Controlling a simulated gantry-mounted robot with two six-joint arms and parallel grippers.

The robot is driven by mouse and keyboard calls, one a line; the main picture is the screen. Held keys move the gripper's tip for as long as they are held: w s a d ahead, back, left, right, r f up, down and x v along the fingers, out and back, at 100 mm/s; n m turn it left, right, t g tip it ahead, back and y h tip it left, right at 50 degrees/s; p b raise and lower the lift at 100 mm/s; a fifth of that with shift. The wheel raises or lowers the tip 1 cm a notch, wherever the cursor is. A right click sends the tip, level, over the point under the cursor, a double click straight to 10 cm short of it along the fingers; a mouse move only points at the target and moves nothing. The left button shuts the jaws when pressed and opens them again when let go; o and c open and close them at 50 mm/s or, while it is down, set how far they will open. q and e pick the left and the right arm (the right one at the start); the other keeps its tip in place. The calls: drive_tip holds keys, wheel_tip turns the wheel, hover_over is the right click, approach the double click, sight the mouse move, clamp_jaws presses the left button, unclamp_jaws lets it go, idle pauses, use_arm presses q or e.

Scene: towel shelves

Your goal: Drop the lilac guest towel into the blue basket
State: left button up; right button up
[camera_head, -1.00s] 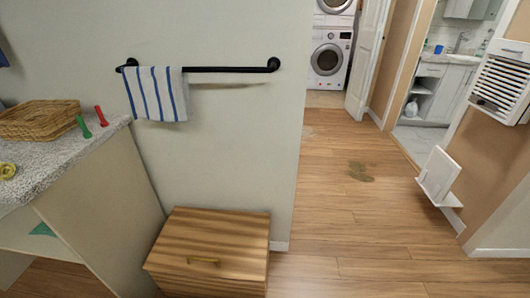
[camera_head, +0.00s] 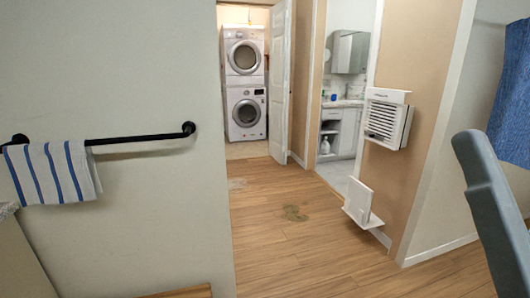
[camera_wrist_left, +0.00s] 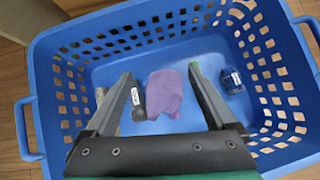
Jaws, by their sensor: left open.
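The lilac guest towel (camera_wrist_left: 165,93) shows in the left wrist view as a crumpled cloth within the blue basket (camera_wrist_left: 62,50), against its floor. I cannot tell whether it lies fully on the floor. My left gripper (camera_wrist_left: 160,76) is open above the basket, its two fingers spread on either side of the towel, with no visible grip on it. The head view shows neither the basket nor the lilac towel. My right gripper is not in view.
The basket also holds a small dark blue container (camera_wrist_left: 231,80) and a dark item (camera_wrist_left: 138,105). In the head view, a striped towel (camera_head: 52,175) hangs on a black wall bar (camera_head: 140,138). The wooden floor (camera_head: 310,255) is mostly clear.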

use_arm(q)
drive_tip(key=shift+o, duration=0.3)
wheel_tip(320, 180, up, 6)
drive_tip(key=s+g+p, duration=0.2)
drive_tip(key=g+p, duration=0.2)
drive_tip(key=p, duration=1.1)
drive_tip(key=shift+d+g+h, duration=0.15)
drive_tip(key=shift+g+h, duration=0.15)
drive_tip(key=shift+s+p, duration=0.15)
drive_tip(key=shift+p, duration=0.15)
drive_tip(key=p+v, duration=1.1)
drive_tip(key=p, duration=0.1)
drive_tip(key=shift+r, duration=0.25)
